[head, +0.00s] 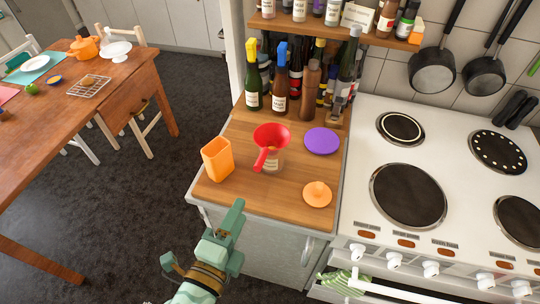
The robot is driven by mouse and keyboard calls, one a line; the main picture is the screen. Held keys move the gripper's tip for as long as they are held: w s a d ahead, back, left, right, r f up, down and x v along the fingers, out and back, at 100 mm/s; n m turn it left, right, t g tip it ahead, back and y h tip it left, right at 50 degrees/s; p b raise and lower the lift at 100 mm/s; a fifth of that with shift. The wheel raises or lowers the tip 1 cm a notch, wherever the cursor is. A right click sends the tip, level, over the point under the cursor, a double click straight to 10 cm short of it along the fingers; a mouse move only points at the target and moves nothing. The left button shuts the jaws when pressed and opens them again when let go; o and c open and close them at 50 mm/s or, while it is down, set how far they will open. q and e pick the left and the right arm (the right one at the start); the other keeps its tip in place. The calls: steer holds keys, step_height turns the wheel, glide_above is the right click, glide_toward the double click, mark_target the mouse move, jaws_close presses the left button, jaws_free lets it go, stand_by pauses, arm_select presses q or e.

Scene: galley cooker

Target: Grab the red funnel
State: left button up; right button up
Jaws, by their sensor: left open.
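The red funnel (272,134) sits on top of a labelled glass jar (271,161) on the wooden worktop, with a red part slanting down to the front left. My left gripper (222,236) is teal and open, in front of and below the worktop's front edge in the picture. It is apart from the funnel and holds nothing that I can see. My right gripper is not in view.
An orange open container (217,159) stands left of the funnel. A purple disc (322,141) and an orange knobbed lid (317,194) lie to its right. Several bottles (280,85) stand behind. The cooker (372,222) is right; a dining table (62,125) is far left.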

arm_select(q)
glide_toward(268, 150)
steer(key=x, duration=0.5)
steer(key=f+p+x, duration=0.1)
steer(key=x, duration=0.2)
steer(key=shift+w+a, duration=0.15)
jaws_close()
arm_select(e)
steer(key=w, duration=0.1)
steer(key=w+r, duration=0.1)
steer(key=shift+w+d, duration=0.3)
